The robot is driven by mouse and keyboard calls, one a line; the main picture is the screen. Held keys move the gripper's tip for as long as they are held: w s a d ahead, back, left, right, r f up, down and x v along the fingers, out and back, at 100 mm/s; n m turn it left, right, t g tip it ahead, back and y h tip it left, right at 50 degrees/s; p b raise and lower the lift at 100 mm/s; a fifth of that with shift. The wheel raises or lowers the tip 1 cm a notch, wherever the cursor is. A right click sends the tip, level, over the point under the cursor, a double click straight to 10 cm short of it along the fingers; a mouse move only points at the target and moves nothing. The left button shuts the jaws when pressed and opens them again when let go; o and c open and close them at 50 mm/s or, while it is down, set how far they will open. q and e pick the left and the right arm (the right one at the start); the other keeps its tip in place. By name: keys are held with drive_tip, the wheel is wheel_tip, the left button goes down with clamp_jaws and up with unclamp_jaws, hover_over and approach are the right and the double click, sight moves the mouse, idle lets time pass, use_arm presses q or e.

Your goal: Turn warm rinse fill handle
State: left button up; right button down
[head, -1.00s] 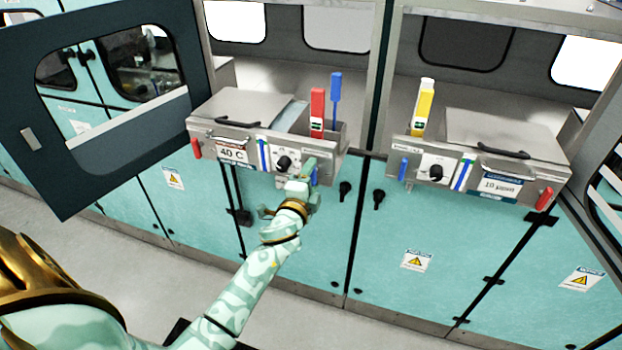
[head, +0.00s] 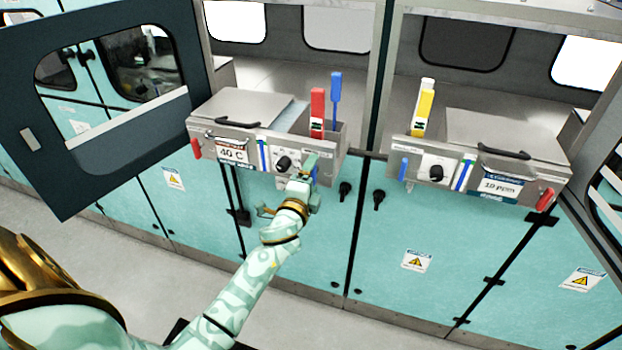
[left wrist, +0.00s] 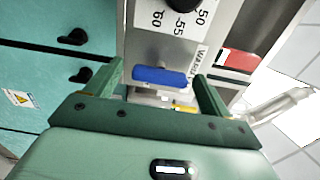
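The left dip module (head: 231,132), with a 40 C display, has a blue handle (head: 315,175) low on the right of its front, below and right of a black knob (head: 283,164). My left gripper (head: 304,174) is at this handle and partly covers it. In the left wrist view the blue handle (left wrist: 160,76) lies between the two spread green fingers of my left gripper (left wrist: 160,84), with visible gaps to both. A partly cut-off label starting "WAR" (left wrist: 197,60) is beside it. My right gripper is not in view.
A second module (head: 500,160) on the right has its own blue handle (head: 403,168) and a 10 ppm display. Red and blue upright tools (head: 317,112) stand in the left module. An open dark door (head: 40,170) stands at the left. Black latches (head: 345,190) protrude from the teal cabinet.

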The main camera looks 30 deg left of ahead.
use_arm(q)
drive_tip(key=b+v, duration=0.1)
drive_tip(key=v, duration=1.5)
drive_tip(key=shift+s+b, duration=0.2)
drive_tip(key=shift+b, duration=0.1)
drive_tip(key=shift+f, duration=0.1)
